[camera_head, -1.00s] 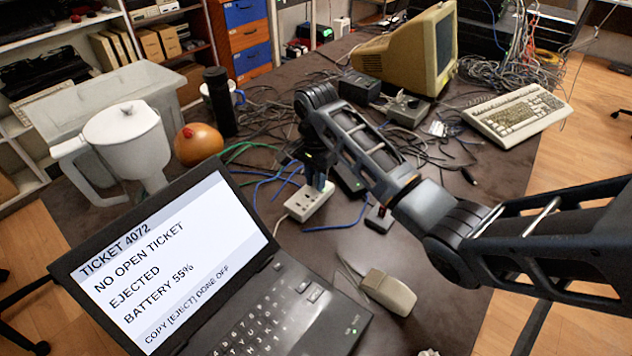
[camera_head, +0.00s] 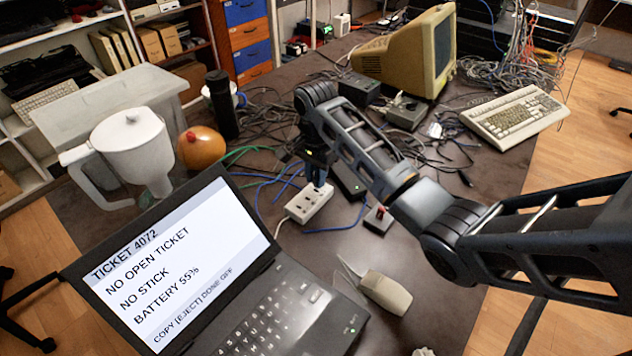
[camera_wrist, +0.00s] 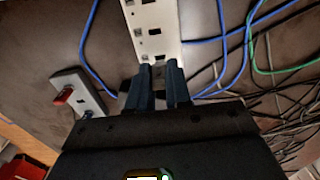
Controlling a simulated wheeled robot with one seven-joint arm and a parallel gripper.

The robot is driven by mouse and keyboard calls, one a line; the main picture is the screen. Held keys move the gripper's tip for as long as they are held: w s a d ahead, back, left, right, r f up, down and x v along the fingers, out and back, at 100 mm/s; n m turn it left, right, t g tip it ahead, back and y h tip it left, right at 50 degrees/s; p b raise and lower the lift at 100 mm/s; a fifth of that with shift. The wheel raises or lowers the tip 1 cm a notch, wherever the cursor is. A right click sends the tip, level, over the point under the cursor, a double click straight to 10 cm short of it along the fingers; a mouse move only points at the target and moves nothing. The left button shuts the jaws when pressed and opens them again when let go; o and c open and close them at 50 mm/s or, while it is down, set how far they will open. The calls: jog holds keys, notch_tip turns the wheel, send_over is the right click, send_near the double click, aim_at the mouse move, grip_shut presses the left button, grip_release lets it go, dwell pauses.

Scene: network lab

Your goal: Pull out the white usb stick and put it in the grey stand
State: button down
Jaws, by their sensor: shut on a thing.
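My gripper (camera_head: 318,178) is over the far end of a white slotted hub (camera_head: 309,203) on the table. In the wrist view my two dark fingers (camera_wrist: 164,80) are close together at the near end of the hub (camera_wrist: 155,30). They are shut on the white usb stick, which is mostly hidden between them. The small grey stand (camera_head: 378,220) is to the right of the hub, with a red stick in it. The stand also shows at the left of the wrist view (camera_wrist: 80,88). The laptop screen (camera_head: 183,262) reads "NO STICK".
Blue cables (camera_head: 342,229) lie between the hub and the stand. A black box (camera_head: 348,180) is close to my gripper. A mouse (camera_head: 386,292) is in front of the stand. A monitor (camera_head: 395,62) and keyboard (camera_head: 515,112) are farther back.

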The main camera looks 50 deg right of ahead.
jog(key=shift+r+p, duration=1.85)
jog(key=shift+r, duration=2)
